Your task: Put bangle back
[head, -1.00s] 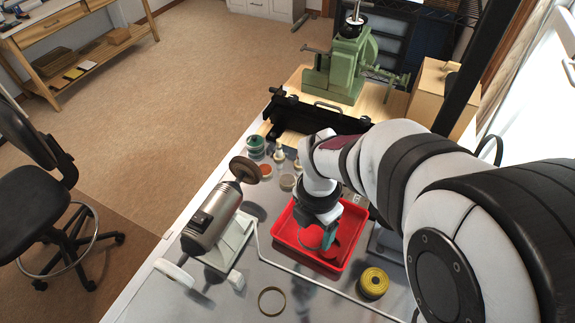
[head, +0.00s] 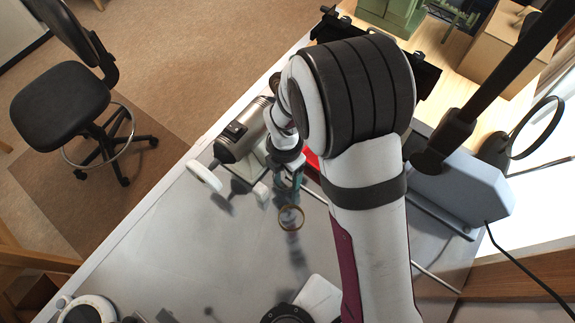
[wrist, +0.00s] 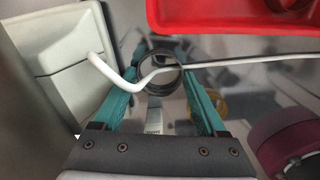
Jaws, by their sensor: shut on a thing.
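My gripper (head: 290,200) has teal fingers pointing down, shut on the bangle. In the wrist view the ring looks dark (wrist: 160,93) and sits between the two fingertips (wrist: 160,78). How high it is above the bench is hard to judge. The red tray (head: 311,162) is mostly hidden behind my arm in the head view. Its red rim shows at the top right of the wrist view (wrist: 220,22).
A polishing motor (head: 240,130) stands left of my gripper, its pale base close by in the wrist view (wrist: 62,50). A white cable (wrist: 235,63) crosses the bench top (head: 200,250). A grey box (head: 465,190) stands at right. The bench ahead of the motor is largely clear.

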